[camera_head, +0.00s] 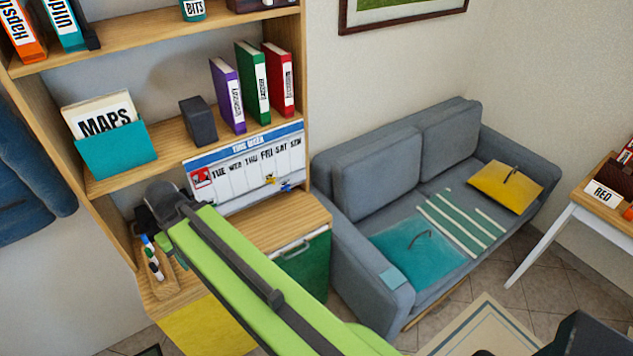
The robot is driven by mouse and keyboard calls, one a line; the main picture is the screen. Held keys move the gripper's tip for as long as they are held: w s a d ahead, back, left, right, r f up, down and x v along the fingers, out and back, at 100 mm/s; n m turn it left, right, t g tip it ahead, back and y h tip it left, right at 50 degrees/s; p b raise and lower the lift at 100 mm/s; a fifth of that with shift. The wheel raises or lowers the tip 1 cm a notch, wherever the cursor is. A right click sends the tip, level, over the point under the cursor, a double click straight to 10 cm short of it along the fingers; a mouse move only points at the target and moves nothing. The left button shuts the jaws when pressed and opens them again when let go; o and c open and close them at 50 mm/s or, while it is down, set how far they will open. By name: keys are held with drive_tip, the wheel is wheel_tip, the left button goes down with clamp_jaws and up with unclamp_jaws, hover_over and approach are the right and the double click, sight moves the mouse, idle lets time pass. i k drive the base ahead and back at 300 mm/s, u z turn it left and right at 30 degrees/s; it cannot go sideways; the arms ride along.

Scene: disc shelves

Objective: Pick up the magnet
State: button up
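A white weekly board (240,176) with a blue "THIS WEEK" header leans upright on the cabinet top against the shelf unit. Small coloured pieces that look like magnets sit on its lower right: a yellow one (270,180) and a blue-and-yellow one (287,185). A red-and-white square (202,178) is at its left. My green arm reaches in from the lower right. Its dark end, my gripper (150,212), is left of the board and apart from the small pieces. Its fingers are too hidden to tell open from shut.
A pen holder (160,272) with markers stands on the cabinet top (262,228), near my gripper. Above are a teal "MAPS" box (115,150), a dark block (198,120) and binders (255,83). A grey sofa (345,215) stands to the right.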

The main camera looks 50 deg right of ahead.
sight(284, 185)
drive_tip(key=z, duration=0.2)
drive_tip(key=k, duration=0.65)
drive_tip(key=z, duration=0.7)
drive_tip(key=i, duration=0.5)
drive_tip(key=z, duration=0.05)
